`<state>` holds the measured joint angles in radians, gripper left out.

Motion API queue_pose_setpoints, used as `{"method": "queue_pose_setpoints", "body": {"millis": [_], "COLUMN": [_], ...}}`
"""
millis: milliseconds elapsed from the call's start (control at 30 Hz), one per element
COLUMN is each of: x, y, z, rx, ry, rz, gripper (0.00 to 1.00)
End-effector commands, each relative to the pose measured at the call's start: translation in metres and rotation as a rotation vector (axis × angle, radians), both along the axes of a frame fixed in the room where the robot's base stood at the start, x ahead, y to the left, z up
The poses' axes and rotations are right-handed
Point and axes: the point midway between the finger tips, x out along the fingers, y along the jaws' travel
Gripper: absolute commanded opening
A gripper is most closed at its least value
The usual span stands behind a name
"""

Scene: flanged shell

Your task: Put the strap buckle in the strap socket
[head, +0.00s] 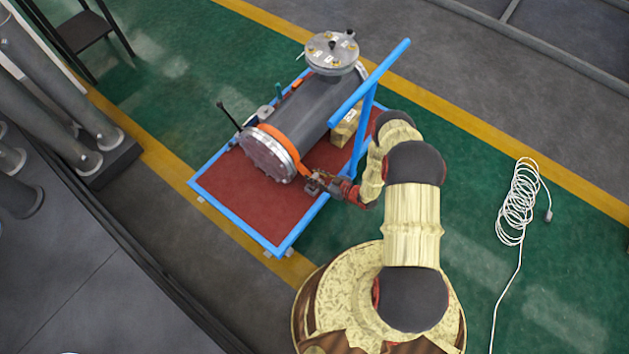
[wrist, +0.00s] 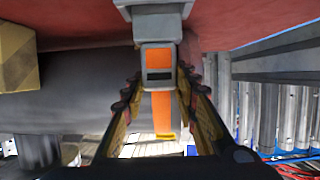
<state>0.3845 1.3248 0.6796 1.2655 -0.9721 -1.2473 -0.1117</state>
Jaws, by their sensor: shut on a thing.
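The strap buckle (wrist: 158,68) is a grey frame with an orange face and a dark slot, at the end of the orange strap (wrist: 162,112). My gripper (wrist: 158,84) has one finger on each side of it and is shut on it. The grey strap socket (wrist: 156,17) is straight above the buckle in the wrist view, against the red deck. Their edges meet in the picture; I cannot tell whether the buckle is inside the socket. In the head view my gripper (head: 318,184) is low beside the shell's flanged end, where the orange strap (head: 296,158) comes down.
The grey flanged shell (head: 313,107) lies on a red deck (head: 240,195) with a blue frame. A blue rail (head: 358,138) stands close to my arm. A cardboard box (head: 345,128) is behind it. A coiled white cable (head: 520,200) lies on the green floor at right.

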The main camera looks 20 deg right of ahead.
Motion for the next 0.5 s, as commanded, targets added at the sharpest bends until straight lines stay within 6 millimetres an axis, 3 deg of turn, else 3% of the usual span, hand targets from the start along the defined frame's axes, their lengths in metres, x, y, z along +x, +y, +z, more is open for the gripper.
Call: {"method": "queue_pose_setpoints", "body": {"millis": [233, 500], "x": [0.004, 0.004], "y": [0.001, 0.001], "z": [-0.035, -0.034], "rx": [0.000, 0.000], "ry": [0.000, -0.001], "rz": [0.000, 0.000], "gripper": [0.00, 0.00]}}
